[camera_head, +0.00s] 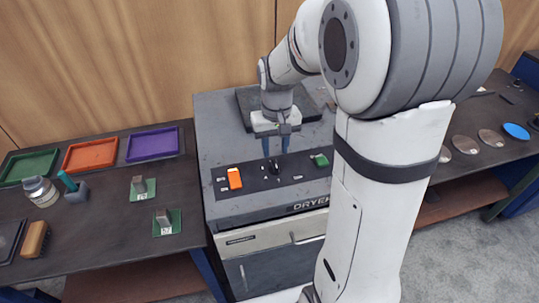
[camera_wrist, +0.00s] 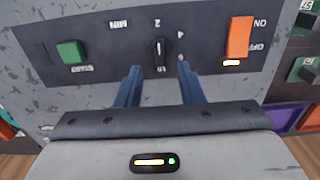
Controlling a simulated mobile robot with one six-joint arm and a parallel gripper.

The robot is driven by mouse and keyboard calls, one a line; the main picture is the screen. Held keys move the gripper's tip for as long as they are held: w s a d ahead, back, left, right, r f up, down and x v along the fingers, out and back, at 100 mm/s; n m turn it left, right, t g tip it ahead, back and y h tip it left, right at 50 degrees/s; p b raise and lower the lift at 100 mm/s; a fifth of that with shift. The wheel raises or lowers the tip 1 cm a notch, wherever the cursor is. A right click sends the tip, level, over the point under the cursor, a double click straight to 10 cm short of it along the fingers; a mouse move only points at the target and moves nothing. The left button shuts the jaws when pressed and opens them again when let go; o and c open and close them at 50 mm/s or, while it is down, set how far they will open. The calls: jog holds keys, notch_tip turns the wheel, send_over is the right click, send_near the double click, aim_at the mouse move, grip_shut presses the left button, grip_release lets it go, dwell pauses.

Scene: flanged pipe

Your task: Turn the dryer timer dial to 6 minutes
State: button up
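The timer dial (camera_wrist: 159,50) is a small black knob on the dark dryer panel. In the wrist view, which shows the panel upside down, it stands upright with a thin pale mark. Numerals 2, 4 and 6 run around it, with another numeral below it partly legible. I cannot tell exactly which number the mark points at. In the head view the dial (camera_head: 274,167) is small and dark. My gripper (camera_wrist: 160,67) is open, its blue fingers apart with nothing between them. In the head view my gripper (camera_head: 276,152) is just above the dial, pointing down.
An orange ON/OFF switch (camera_head: 235,178) and a green START button (camera_head: 320,160) flank the dial on the dryer (camera_head: 240,207). The switch (camera_wrist: 240,36) has a lit indicator beside it. Side tables hold coloured trays, a jar, small switch blocks and discs.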

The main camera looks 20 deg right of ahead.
aim_at(275, 163)
jog(key=shift+f, duration=2.7)
